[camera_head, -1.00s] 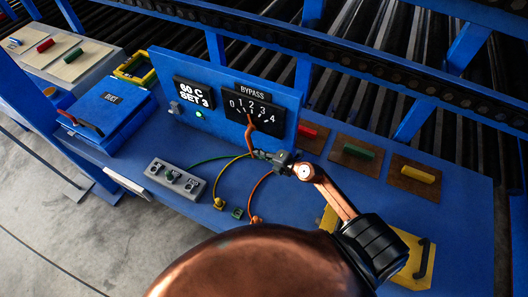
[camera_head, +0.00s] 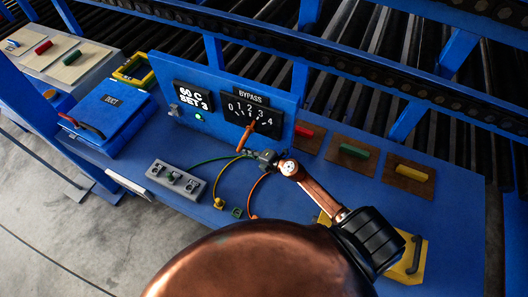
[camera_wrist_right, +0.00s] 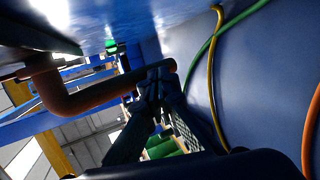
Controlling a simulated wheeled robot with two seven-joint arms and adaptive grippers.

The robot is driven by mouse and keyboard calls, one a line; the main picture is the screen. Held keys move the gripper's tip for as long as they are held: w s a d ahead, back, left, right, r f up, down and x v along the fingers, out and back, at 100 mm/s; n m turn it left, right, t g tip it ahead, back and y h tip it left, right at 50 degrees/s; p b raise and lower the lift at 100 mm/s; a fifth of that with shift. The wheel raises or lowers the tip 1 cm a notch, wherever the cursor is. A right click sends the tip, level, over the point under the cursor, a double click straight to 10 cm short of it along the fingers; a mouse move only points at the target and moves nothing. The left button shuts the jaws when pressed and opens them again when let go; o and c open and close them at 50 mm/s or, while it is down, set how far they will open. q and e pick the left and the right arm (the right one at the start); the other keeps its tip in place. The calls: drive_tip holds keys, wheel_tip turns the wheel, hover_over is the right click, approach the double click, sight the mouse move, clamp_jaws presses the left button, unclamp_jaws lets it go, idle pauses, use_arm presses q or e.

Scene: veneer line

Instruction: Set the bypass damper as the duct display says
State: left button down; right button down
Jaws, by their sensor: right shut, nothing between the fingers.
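The duct display (camera_head: 193,96) reads "60 C SET 3". The bypass dial (camera_head: 238,115) beside it is marked 0 to 4. The copper-coloured damper lever (camera_head: 247,135) leans right, its upper end pointing roughly toward 3; the exact reading is hard to tell. My right gripper (camera_head: 262,157) is shut and empty, close to the right of the lever's lower end. In the right wrist view, its fingers (camera_wrist_right: 157,90) are beside the thick copper-coloured lever bar (camera_wrist_right: 110,98), seemingly against it; contact is unclear. My left gripper is not in view.
A grey button box (camera_head: 176,178) sits on the blue bench, with green, yellow and orange cables around my gripper. A blue box labelled DUCT (camera_head: 112,115) stands left. Boards with red, green and yellow blocks (camera_head: 412,172) lie right, near a yellow plate with a handle (camera_head: 407,262).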

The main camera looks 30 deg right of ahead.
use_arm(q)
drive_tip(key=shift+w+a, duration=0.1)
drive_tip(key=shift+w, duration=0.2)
